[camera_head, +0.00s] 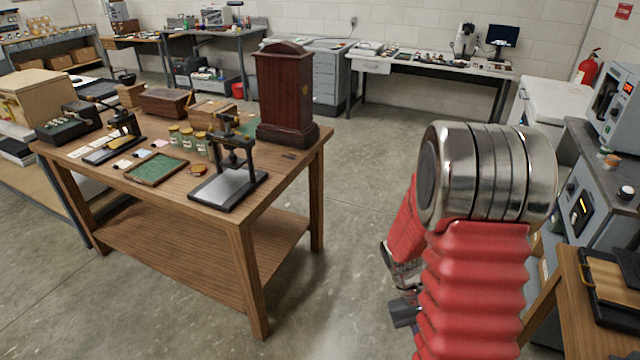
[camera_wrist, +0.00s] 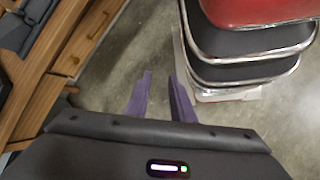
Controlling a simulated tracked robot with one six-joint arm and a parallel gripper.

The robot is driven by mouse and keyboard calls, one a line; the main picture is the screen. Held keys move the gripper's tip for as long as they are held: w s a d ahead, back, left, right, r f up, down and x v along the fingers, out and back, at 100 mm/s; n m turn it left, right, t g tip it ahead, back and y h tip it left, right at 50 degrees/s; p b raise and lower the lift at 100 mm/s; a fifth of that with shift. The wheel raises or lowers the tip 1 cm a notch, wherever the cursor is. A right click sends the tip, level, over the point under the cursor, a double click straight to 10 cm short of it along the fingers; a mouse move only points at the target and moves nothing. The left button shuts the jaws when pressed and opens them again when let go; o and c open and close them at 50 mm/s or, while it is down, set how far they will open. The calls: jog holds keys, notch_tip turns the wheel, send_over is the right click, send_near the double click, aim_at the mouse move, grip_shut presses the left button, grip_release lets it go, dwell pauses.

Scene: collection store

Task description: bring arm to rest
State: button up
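My gripper (camera_wrist: 160,82) shows in the wrist view as two purple fingers with a clear gap between them. Bare concrete floor shows between and beyond the fingers, and nothing is held. In the head view my arm, with red bellows and a shiny metal joint, is folded at the right, in front of the floor. Only a dark end part shows low behind the bellows there, and the fingers cannot be made out. The arm is apart from the wooden table (camera_head: 258,232) on the left.
The table carries a dark wooden clock case (camera_head: 283,95), a black press (camera_head: 231,165) and a green tray (camera_head: 157,169). At the right are a grey cabinet (camera_head: 576,228) and a low wooden stand (camera_head: 577,305), close to my arm. Floor between table and arm is clear.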

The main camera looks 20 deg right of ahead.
jog(key=w+a+r+n+t+y, duration=0.1)
jog(key=a+r+t, duration=0.5)
jog(key=a+r, duration=0.4)
jog(key=w+a+r+n+t+y, duration=0.1)
jog(key=a+r+n+t, duration=0.1)
jog(key=a+r+t, duration=0.4)
jog(key=a+r, duration=0.5)
jog(key=r, duration=0.5)
jog(key=shift+w+r+n+t, duration=0.2)
jog(key=shift+n+t, duration=0.1)
jog(key=shift+t, duration=0.1)
jog(key=shift+d, duration=0.1)
